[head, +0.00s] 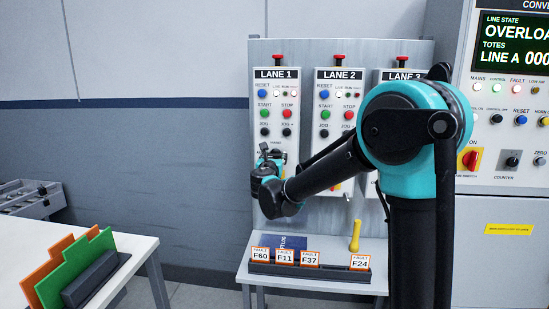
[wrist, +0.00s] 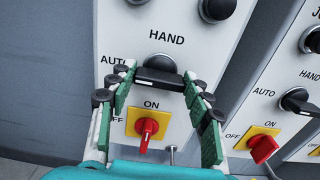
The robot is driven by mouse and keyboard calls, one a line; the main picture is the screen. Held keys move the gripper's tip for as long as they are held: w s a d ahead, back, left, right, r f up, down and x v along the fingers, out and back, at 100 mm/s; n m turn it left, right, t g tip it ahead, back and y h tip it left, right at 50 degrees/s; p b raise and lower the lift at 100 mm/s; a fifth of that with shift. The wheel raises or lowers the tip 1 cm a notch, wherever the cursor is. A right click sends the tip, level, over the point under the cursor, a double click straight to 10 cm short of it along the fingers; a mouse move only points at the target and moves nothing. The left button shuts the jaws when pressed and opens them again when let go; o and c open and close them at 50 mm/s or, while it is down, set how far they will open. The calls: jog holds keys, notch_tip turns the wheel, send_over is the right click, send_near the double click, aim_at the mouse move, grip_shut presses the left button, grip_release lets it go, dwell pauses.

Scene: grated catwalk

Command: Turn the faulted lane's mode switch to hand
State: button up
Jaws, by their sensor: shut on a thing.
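The Lane 1 panel (head: 276,128) stands on the left of the lane panels. In the head view my gripper (head: 268,168) is at its lower part, and my wrist hides the mode switch there. In the wrist view my gripper (wrist: 160,82) is shut on a black mode switch knob (wrist: 160,65), with a green-padded finger on each side. HAND is printed above the knob and AUTO to its upper left. Which mark the knob points to is unclear. A red rotary switch (wrist: 147,128) on a yellow plate is below it.
The Lane 2 panel (head: 339,112) is close on the right; its black mode knob (wrist: 296,101) shows in the wrist view. Below is a shelf with fault cards (head: 285,257) and a yellow handle (head: 355,237). A white table (head: 130,252) is at left.

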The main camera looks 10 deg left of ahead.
jog(key=m, duration=0.4)
jog(key=shift+m, duration=0.3)
jog(key=m, duration=0.4)
jog(key=shift+d+m, duration=0.1)
jog(key=shift+m, duration=0.2)
jog(key=m, duration=0.4)
jog(key=shift+f+m, duration=0.1)
jog(key=shift+m, duration=2.3)
jog(key=o, duration=1.2)
jog(key=shift+c, duration=0.2)
